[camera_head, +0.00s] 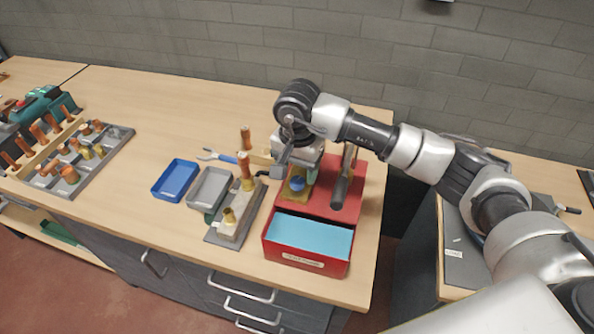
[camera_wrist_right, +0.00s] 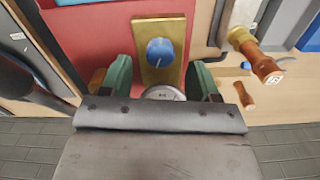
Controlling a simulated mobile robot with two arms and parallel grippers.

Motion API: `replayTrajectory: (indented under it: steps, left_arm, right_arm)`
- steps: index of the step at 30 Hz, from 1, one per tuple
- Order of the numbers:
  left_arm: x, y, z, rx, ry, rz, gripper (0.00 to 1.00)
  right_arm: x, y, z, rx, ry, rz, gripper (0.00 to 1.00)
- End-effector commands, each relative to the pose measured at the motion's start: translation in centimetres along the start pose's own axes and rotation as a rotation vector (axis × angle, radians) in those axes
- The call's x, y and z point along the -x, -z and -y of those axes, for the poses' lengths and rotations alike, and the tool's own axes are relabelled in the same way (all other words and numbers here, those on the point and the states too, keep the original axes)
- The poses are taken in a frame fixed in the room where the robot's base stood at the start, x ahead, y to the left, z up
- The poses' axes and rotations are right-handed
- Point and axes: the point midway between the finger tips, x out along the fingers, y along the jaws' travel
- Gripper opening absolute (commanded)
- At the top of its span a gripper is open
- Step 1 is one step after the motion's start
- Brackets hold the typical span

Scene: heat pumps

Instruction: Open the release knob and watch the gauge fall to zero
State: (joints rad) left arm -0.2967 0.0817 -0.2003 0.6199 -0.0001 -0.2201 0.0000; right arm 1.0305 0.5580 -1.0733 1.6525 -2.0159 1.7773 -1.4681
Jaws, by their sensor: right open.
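The blue release knob (camera_head: 297,183) sits on a brass block (camera_head: 290,192) on the red pump unit (camera_head: 331,205). In the right wrist view the knob (camera_wrist_right: 160,52) has a white pointer line and lies just beyond the fingertips. My right gripper (camera_wrist_right: 161,76) is open, with its two green-padded fingers on either side of the brass block's lower end. A round white gauge (camera_wrist_right: 163,93) shows between the fingers, partly covered by the gripper body; its reading is too small to tell. In the head view my right wrist hangs over the unit. My left gripper is out of view.
Copper fittings on a grey stand (camera_head: 223,235), a grey tray (camera_head: 209,188) and a blue tray (camera_head: 175,180) stand to the left.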

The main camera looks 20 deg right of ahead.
Motion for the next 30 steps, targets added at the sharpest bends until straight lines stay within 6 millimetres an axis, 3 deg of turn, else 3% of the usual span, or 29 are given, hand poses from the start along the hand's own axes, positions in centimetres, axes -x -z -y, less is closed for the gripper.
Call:
replayTrajectory:
  steps: [7,17,26,30]
  left_arm:
    - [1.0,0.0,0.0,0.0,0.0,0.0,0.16]
    - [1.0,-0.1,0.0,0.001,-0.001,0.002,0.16]
    - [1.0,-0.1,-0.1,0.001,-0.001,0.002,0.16]
    - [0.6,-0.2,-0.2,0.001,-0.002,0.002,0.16]
  right_arm:
    - [-2.6,-0.1,0.0,0.0,0.0,0.001,0.61]
    - [-3.1,0.0,0.0,0.0,0.0,0.0,0.61]
    - [-3.0,0.0,0.0,0.0,0.0,0.0,0.15]
    - [-3.2,0.0,0.0,0.01,0.001,-0.001,0.12]
